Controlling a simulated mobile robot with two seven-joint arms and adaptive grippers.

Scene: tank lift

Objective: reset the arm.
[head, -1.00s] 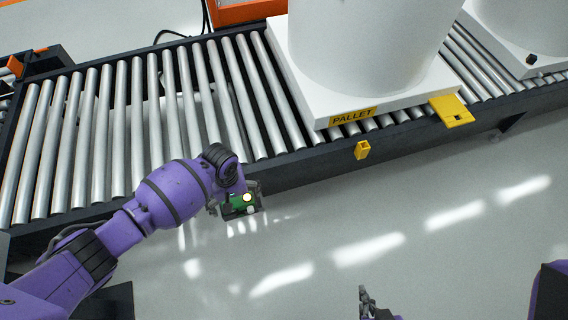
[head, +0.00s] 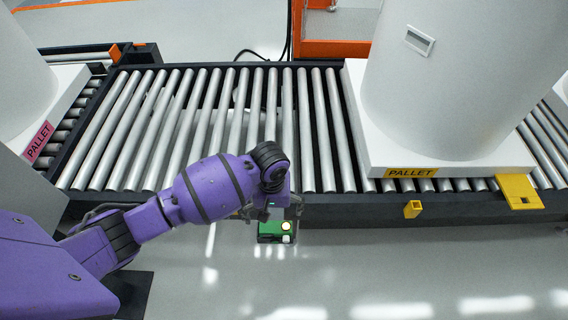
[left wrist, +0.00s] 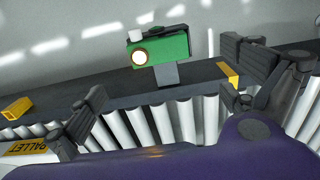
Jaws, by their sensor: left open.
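My left arm comes in from the left in the head view. Its gripper (head: 271,210) is over the near edge of the roller conveyor, just behind a green box (head: 269,231) with a lit round button. In the left wrist view the same green box (left wrist: 175,49) sits on a short grey post at the conveyor's dark side rail. The fingers of my left gripper (left wrist: 165,80) are spread wide with nothing between them, and the box shows beyond them. My right gripper is in neither view now.
A large white tank (head: 445,80) stands on a white pallet (head: 362,125) on the conveyor (head: 210,125). Yellow brackets (head: 412,209) stick out from the near rail. Another pallet with a pink label (head: 40,142) is at left. The floor in front is clear.

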